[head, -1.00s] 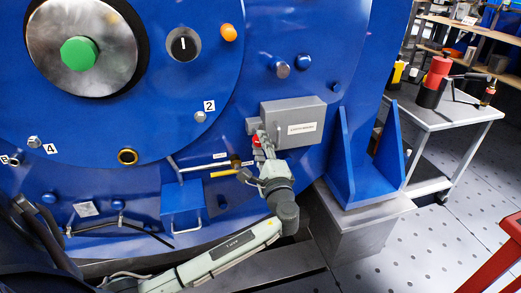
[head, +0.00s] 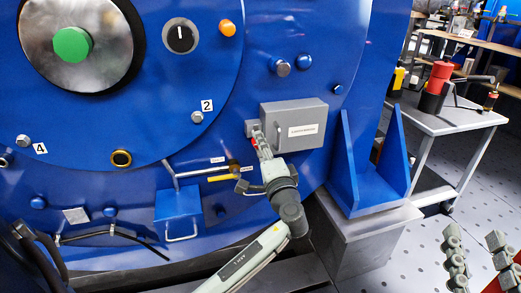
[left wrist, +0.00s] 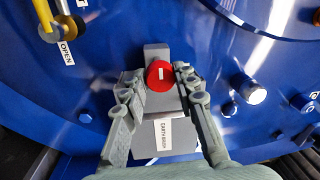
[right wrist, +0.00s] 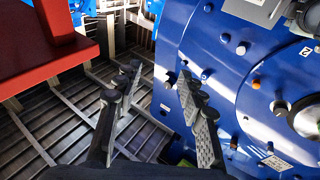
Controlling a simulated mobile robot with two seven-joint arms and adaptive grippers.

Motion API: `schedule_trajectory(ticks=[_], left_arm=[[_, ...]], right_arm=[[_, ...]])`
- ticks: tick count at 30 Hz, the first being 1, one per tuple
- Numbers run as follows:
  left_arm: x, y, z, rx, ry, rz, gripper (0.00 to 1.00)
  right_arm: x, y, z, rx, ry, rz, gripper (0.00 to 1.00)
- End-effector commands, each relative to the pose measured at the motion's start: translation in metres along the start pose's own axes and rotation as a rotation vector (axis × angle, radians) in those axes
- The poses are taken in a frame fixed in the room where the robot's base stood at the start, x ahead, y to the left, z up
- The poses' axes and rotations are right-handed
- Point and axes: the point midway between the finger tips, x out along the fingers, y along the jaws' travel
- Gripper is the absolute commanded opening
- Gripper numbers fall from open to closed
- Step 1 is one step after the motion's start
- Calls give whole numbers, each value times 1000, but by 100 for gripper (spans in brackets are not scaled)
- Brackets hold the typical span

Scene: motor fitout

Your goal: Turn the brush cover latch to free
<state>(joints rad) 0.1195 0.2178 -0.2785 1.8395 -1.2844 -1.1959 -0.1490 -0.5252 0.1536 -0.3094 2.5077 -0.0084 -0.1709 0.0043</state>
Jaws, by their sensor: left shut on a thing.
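A grey cover box (head: 308,131) with a handle and a white label is fixed to the blue motor housing. The latch is a red round knob (left wrist: 160,75) with a short white mark, upright in the left wrist view, beside the label reading "EARTH BRUSH". My left gripper (head: 255,143) is at the left end of the box, its fingers on both sides of the red knob and shut on it. In the head view the fingers hide most of the knob. My right gripper (head: 478,248) is open and empty at the lower right; its spread fingers (right wrist: 158,82) show in the right wrist view.
A yellow lever (head: 222,177) and a blue box with a handle (head: 180,203) sit left of my left gripper. A blue bracket (head: 366,172) stands right of the grey box. A grey trolley (head: 432,120) with tools is further right. A red frame (right wrist: 50,50) is near my right gripper.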

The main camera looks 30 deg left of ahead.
Motion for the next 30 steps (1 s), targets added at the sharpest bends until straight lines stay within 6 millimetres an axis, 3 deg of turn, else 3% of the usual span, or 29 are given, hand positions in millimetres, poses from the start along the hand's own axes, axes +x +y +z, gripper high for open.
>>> schedule_trajectory(ticks=[16, 17, 21, 30], left_arm=[[-2, 2, -1, -15, 1, 6, 0], [-2, 2, -1, -15, 1, 6, 32], [-1, 2, -1, -14, 0, 4, 49], [-2, 1, 0, -14, 0, 2, 49]], right_arm=[[0, -3, -10, 8, 48, -6, 40], [0, -3, -10, 8, 48, -6, 40], [0, -3, -10, 8, 47, -6, 40], [0, -4, -10, 9, 47, -6, 40]])
